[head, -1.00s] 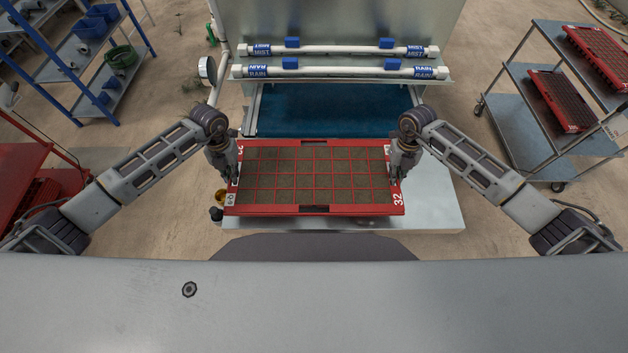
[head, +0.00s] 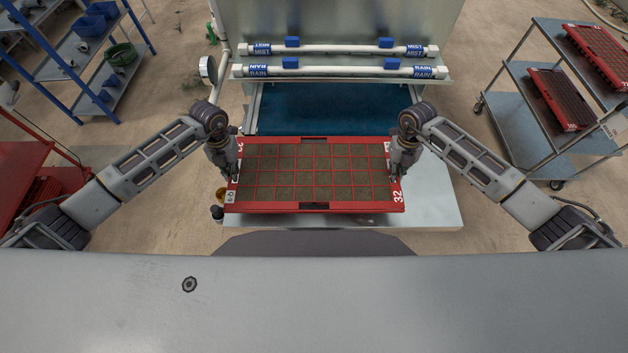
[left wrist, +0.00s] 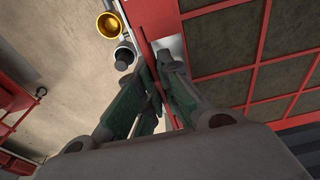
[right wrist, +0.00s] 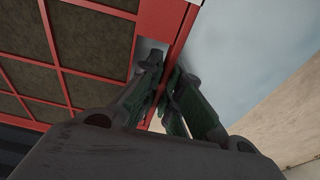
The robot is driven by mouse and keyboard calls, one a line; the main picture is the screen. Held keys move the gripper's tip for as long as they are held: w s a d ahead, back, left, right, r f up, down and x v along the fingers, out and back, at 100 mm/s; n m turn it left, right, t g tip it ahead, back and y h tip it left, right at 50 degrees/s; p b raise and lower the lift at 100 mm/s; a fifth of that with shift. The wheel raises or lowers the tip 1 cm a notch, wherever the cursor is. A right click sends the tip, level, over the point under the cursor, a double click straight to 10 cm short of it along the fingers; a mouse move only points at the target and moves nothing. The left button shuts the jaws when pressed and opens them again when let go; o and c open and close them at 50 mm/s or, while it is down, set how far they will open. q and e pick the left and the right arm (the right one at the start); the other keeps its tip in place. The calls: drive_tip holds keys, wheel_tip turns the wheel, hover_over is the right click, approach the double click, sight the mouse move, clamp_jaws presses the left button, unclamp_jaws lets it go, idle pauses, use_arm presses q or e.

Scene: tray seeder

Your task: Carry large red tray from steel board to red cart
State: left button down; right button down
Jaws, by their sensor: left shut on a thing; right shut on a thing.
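The large red tray (head: 315,208), with soil-filled cells and the number 32 at its right end, is over the steel board (head: 440,205) in front of me. I cannot tell whether it touches the board. My left gripper (head: 234,172) is shut on the tray's left end wall; it also shows in the left wrist view (left wrist: 160,85). My right gripper (head: 395,172) is shut on the right end wall, as the right wrist view (right wrist: 165,85) also shows. The red cart (head: 40,165) stands at the far left, partly hidden by my left arm.
A blue belt (head: 330,110) and white pipes marked MIST and RAIN (head: 340,70) lie behind the tray. A grey cart (head: 535,100) with red trays stands at right, a blue rack (head: 75,55) at upper left. A brass cup (left wrist: 107,26) sits beside the tray's left end.

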use_arm(q)
drive_tip(key=shift+a+f, duration=0.1)
use_arm(e)
drive_tip(key=shift+w+d+f, duration=0.1)
